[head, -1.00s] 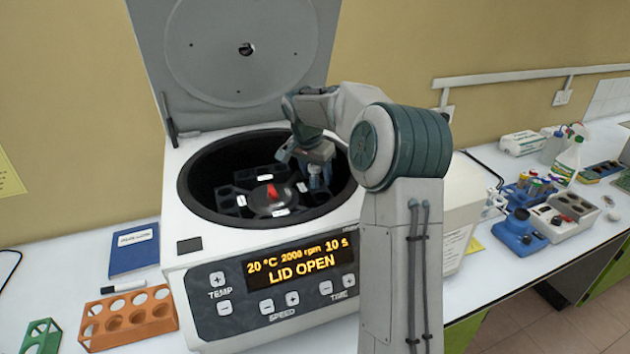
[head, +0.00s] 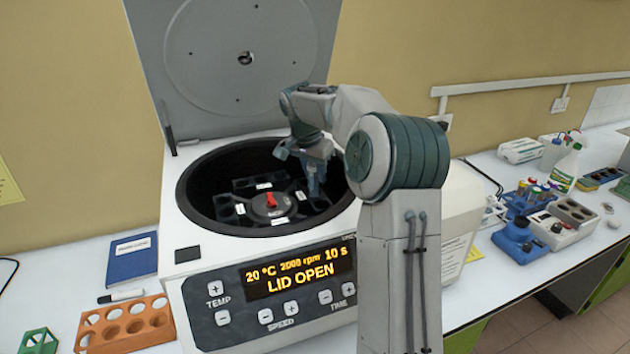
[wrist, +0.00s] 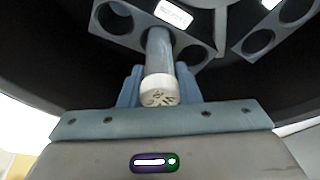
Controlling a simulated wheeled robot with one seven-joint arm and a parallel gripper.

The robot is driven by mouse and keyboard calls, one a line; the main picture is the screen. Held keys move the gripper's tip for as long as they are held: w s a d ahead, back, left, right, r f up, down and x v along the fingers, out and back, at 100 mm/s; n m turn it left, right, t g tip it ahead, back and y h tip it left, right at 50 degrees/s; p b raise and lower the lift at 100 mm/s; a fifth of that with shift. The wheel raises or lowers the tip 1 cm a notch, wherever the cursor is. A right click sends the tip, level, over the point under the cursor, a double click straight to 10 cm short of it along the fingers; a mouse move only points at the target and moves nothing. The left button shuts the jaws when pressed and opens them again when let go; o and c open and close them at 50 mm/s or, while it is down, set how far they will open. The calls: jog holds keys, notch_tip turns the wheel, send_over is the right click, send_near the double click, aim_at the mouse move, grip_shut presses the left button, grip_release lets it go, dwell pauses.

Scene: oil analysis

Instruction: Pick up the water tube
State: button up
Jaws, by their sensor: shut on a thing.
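The water tube (wrist: 159,62) is a clear, bluish tube with a white cap, seen in the wrist view. My gripper (wrist: 160,85) is shut on it just below the cap. The tube's lower end overlaps a rotor bucket (wrist: 195,48) in this view, and I cannot tell whether it is clear of the hole. In the head view my gripper (head: 314,180) is over the right side of the open centrifuge bowl, with the tube hanging below it, hard to make out.
The centrifuge (head: 190,290) has its lid (head: 235,60) raised behind my arm, and its display reads LID OPEN. The rotor has a red knob (head: 271,200). An orange rack (head: 125,325) and a blue notebook (head: 133,257) lie to the left. Lab items crowd the right counter.

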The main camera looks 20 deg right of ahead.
notch_tip(320, 180, up, 15)
jog(key=shift+p, duration=0.35)
jog(key=shift+r, duration=0.1)
dwell(0.7)
